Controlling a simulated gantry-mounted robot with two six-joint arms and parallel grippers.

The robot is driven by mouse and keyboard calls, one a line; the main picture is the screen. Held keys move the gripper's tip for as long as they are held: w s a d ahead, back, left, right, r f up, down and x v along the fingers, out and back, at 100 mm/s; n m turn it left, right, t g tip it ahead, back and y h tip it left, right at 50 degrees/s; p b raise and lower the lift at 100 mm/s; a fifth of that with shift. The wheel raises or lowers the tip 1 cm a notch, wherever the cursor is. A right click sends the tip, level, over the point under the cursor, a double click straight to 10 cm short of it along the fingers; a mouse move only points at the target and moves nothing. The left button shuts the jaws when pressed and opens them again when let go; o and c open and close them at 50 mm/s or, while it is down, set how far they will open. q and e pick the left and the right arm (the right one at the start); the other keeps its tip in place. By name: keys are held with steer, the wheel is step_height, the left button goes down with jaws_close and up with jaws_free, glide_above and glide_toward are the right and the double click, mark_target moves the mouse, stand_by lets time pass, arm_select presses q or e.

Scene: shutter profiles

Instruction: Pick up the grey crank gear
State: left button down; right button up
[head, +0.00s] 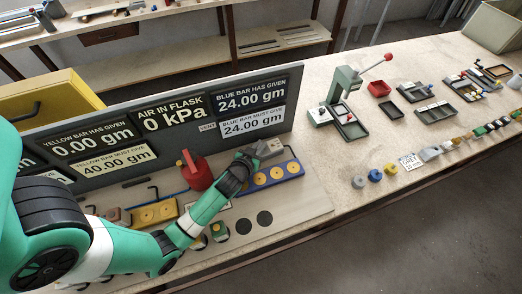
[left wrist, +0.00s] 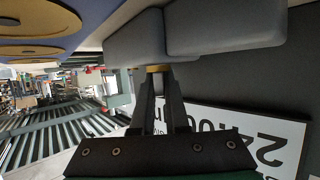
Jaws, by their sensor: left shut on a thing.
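My left gripper (head: 249,158) reaches over the blue bar (head: 262,178) on the near bench. In the left wrist view its fingers (left wrist: 160,90) are close together, shut on a small brass-coloured part (left wrist: 158,68) beside a grey block (left wrist: 135,40). A second grey block (left wrist: 225,25) adjoins it. The grey block (head: 270,147) also shows at the gripper in the head view. I cannot tell whether this is the grey crank gear. A small grey round piece (head: 358,182) lies apart on the right table. My right gripper is not in view.
A dark display panel (head: 185,125) stands behind the bar. A red flask (head: 195,172) and a yellow bar (head: 155,212) are left of my gripper.

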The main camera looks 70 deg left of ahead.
arm_select(q)
steer(key=shift+r, duration=0.1)
steer(key=r, duration=0.1)
steer(key=r+p, duration=0.1)
steer(key=r, duration=0.1)
steer(key=r+p, duration=0.1)
steer(key=shift+s+d+r, duration=0.15)
steer(key=shift+d, duration=0.15)
steer(key=s+d+r+p, duration=0.7)
steer(key=d+r, duration=0.1)
steer(key=d, duration=0.3)
steer(key=shift+s+r+p, duration=0.25)
steer(key=shift+r+p, duration=0.05)
steer(key=shift+p, duration=0.05)
